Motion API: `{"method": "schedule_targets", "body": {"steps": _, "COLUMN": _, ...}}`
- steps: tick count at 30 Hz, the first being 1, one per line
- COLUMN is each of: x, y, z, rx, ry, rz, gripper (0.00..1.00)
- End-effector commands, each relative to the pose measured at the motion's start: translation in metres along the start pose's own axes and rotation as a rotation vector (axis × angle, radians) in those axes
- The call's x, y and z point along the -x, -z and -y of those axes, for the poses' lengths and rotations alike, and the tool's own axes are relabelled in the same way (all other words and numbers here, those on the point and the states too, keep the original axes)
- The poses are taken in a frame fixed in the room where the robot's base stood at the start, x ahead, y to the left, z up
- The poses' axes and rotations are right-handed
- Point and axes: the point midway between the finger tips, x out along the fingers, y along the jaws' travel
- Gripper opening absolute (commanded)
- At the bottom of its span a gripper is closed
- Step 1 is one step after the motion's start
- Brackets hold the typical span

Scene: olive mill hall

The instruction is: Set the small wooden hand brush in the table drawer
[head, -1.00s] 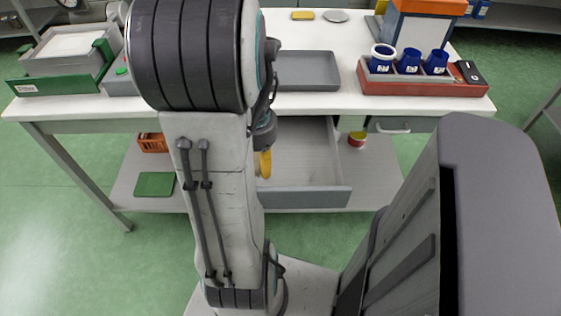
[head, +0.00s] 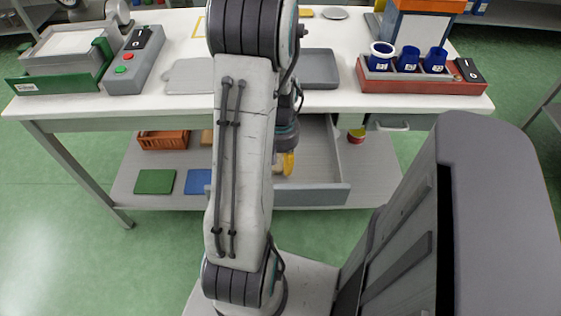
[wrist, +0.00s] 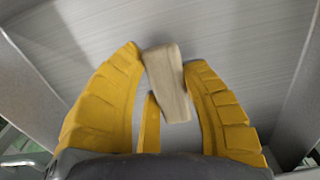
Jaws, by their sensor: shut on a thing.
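The pale wooden hand brush (wrist: 168,82) is between the yellow fingers of my gripper (wrist: 163,58) in the wrist view. My gripper is shut on it. The open table drawer (head: 322,152) sits under the tabletop in the head view, its grey front panel pulled out toward me. My gripper (head: 285,164) is over the left part of the drawer, partly hidden by my arm. In the wrist view the grey drawer floor (wrist: 235,45) lies behind the brush, with side walls left and right. I cannot tell whether the brush touches the floor.
On the table (head: 180,50) are a grey tray (head: 320,68), a red rack (head: 420,85) with blue cups and a control box (head: 135,62). The lower shelf holds an orange crate (head: 163,140), a green mat (head: 155,181) and a blue mat (head: 198,181). The visible drawer floor looks clear.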

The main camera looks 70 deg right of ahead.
Motion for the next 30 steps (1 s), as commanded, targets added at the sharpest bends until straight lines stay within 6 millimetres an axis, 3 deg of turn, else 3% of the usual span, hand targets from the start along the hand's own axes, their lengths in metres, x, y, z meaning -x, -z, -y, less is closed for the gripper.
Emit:
{"method": "schedule_targets", "body": {"steps": 16, "x": -0.0109, "y": 0.0, "z": 0.0002, "rx": 0.0, "ry": 0.0, "rz": -0.001, "gripper": 0.07}}
{"method": "schedule_targets", "body": {"steps": 17, "x": -0.0099, "y": 0.0, "z": 0.0002, "rx": 0.0, "ry": 0.0, "rz": -0.001, "gripper": 0.43}}
{"method": "schedule_targets", "body": {"steps": 24, "x": -0.0092, "y": 0.0, "z": 0.0002, "rx": 0.0, "ry": 0.0, "rz": 0.0, "gripper": 0.63}}
{"method": "schedule_targets", "body": {"steps": 30, "x": -0.0091, "y": 0.0, "z": 0.0002, "rx": 0.0, "ry": 0.0, "rz": -0.001, "gripper": 0.63}}
